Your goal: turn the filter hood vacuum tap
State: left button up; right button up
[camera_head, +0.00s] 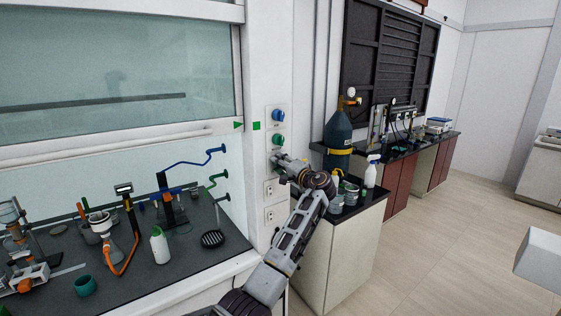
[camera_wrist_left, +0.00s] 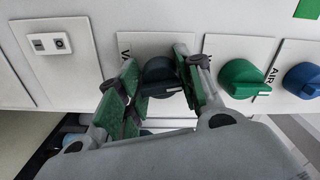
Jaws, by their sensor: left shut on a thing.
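The vacuum tap (camera_wrist_left: 158,70) is a dark round knob on a white wall plate, with a partly hidden label starting "VA". In the left wrist view my left gripper (camera_wrist_left: 160,84) has its green-padded fingers on either side of the knob and is shut on it. In the head view the left gripper (camera_head: 279,163) reaches the hood post below two other knobs and hides the tap. My right gripper is in neither view.
Left is the hood worktop (camera_head: 200,262) with glassware and bottles. Right is a bench with a gas cylinder (camera_head: 338,138) and spray bottle (camera_head: 371,171).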

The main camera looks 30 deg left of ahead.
pick_arm(q)
jog(key=shift+r+m+p, duration=0.1)
jog(key=shift+m+p, duration=0.65)
jog(key=shift+m, duration=0.45)
jog(key=o, duration=1)
jog(key=shift+o, duration=0.2)
jog(key=shift+d, duration=0.15)
jog(key=v, duration=1.1)
jog(key=shift+s+d, duration=0.15)
jog(key=shift+d, duration=0.2)
